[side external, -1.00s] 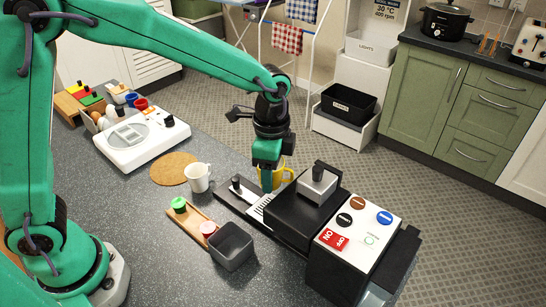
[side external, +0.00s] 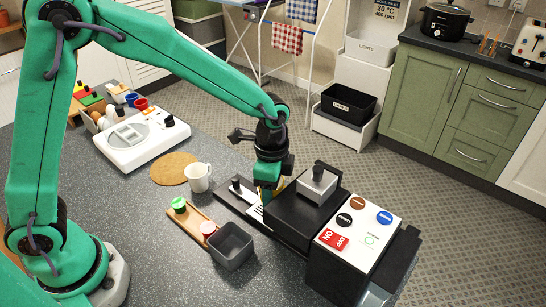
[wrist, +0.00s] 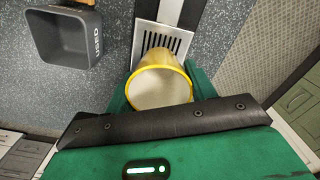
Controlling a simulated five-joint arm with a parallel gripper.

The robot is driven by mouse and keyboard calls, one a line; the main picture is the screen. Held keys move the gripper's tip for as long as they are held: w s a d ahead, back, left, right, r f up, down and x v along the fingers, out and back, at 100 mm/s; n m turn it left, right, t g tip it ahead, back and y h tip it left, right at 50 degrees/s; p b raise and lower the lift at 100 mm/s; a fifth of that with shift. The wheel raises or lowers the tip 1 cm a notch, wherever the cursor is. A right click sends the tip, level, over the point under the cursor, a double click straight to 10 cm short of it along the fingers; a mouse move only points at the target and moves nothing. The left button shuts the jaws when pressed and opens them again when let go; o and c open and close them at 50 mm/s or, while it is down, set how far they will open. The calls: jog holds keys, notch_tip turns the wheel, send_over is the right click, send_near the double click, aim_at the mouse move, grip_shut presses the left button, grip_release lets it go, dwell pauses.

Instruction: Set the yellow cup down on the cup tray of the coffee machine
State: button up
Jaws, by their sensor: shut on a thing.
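The yellow cup (wrist: 161,86) is between my gripper's green jaws in the wrist view, with its pale inside facing the camera. In the side external view my gripper (side external: 268,184) hides most of the cup. My gripper is shut on it, just in front of the black coffee machine (side external: 303,208). The cup tray (side external: 256,212) is a light slatted grille at the machine's base. In the wrist view its slats (wrist: 161,40) show beyond the cup, which covers the near part. I cannot tell whether the cup touches the tray.
A grey bin marked USED (side external: 231,246) stands left of the machine, beside a wooden holder (side external: 192,223) with green and red items. A white mug (side external: 198,178) stands by a round cork mat (side external: 174,168). A white appliance (side external: 141,140) is farther back.

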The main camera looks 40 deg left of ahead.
jog(key=shift+f, duration=1.2)
jog(key=shift+f, duration=0.55)
dwell(1.3)
jog(key=o, duration=1.5)
jog(key=shift+r, duration=0.1)
jog(key=shift+r, duration=3.9)
